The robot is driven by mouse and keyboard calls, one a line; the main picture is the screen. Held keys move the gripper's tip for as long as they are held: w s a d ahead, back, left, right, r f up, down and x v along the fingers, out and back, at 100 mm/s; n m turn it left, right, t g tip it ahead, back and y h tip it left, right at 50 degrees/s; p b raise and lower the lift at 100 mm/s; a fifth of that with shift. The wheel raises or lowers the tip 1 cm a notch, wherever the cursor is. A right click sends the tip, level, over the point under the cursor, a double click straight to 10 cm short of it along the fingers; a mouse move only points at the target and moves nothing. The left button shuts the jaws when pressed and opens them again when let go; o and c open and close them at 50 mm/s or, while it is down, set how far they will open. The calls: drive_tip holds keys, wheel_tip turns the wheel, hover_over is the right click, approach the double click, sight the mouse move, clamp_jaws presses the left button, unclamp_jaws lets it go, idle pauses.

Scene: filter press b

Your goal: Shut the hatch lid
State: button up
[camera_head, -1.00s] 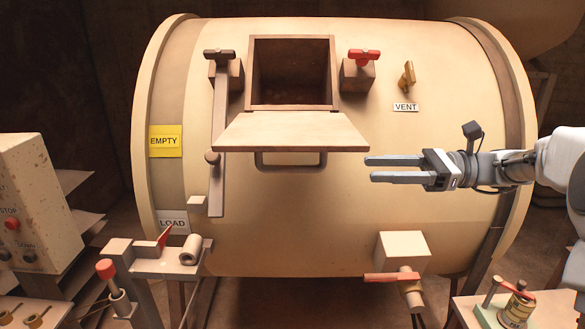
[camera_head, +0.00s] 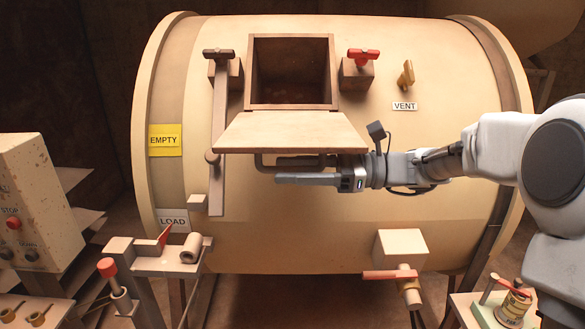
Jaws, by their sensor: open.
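The hatch lid (camera_head: 290,131) hangs open, folded down and outward below the square hatch opening (camera_head: 291,72) in the drum. A bar handle (camera_head: 262,166) shows below the lid's front edge. My gripper (camera_head: 292,170) comes in from the right, just under the lid, with its fingers pointing left. The fingers are at the handle and overlap its lower bar in the picture. The jaws are open. The upper finger is partly hidden, and I cannot tell whether the fingers touch the handle.
A dark latch (camera_head: 219,55) and a red latch (camera_head: 363,57) flank the opening. A long lever (camera_head: 217,140) stands just left of the lid. A yellow vent handle (camera_head: 406,74) is at the upper right, and a red-handled valve (camera_head: 395,275) is below.

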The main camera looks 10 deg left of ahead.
clamp_jaws()
idle(1.4)
